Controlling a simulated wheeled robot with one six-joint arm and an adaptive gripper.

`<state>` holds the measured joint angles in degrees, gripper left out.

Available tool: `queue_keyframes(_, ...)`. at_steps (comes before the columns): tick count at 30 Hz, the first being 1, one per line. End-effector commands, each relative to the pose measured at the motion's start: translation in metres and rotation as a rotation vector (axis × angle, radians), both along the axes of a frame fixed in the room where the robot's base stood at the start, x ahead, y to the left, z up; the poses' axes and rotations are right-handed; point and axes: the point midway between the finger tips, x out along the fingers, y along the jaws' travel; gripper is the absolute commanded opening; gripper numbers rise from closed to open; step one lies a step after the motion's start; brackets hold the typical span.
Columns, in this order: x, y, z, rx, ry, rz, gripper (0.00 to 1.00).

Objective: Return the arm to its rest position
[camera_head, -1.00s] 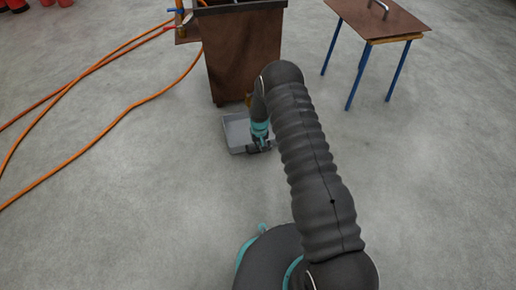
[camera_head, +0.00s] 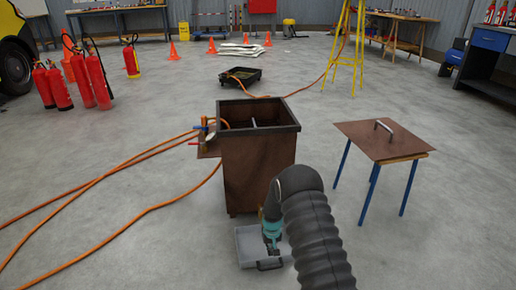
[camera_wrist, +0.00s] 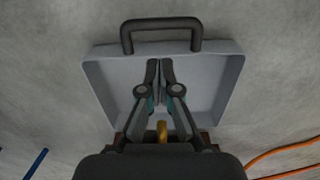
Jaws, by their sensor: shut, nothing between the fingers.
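My arm reaches forward and down in the head view, sheathed in a dark ribbed sleeve. My gripper (camera_head: 271,250) hangs low over a shallow grey tray (camera_head: 247,243) on the concrete floor. In the wrist view the two fingers of my gripper (camera_wrist: 160,66) are together with nothing between them. They point over the inside of the tray (camera_wrist: 215,88), which looks empty and has a dark handle (camera_wrist: 160,23) on one side. I cannot tell whether the fingertips touch the tray.
A brown open-topped metal bin (camera_head: 258,172) stands just behind the tray. A brown-topped table (camera_head: 372,142) with blue legs is at right. Orange hoses (camera_head: 110,175) cross the floor at left. Red extinguishers (camera_head: 97,80) stand further back. Floor at front left is mostly clear.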

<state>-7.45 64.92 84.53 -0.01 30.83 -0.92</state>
Motion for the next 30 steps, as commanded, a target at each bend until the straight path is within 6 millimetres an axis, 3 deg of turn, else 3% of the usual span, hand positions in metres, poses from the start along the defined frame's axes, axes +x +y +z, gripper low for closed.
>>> queue_keyframes(4,-0.021,-0.003,-0.005,-0.008,0.064,-0.003,0.00)
queue_keyframes(8,-0.061,-0.008,-0.010,-0.021,0.157,-0.005,0.00)
queue_keyframes(10,-0.078,-0.011,0.007,-0.025,0.191,-0.006,0.00)
queue_keyframes(17,-0.105,-0.018,0.069,-0.030,0.224,-0.015,0.00)
queue_keyframes(30,-0.162,-0.035,0.230,-0.021,0.179,-0.042,0.00)
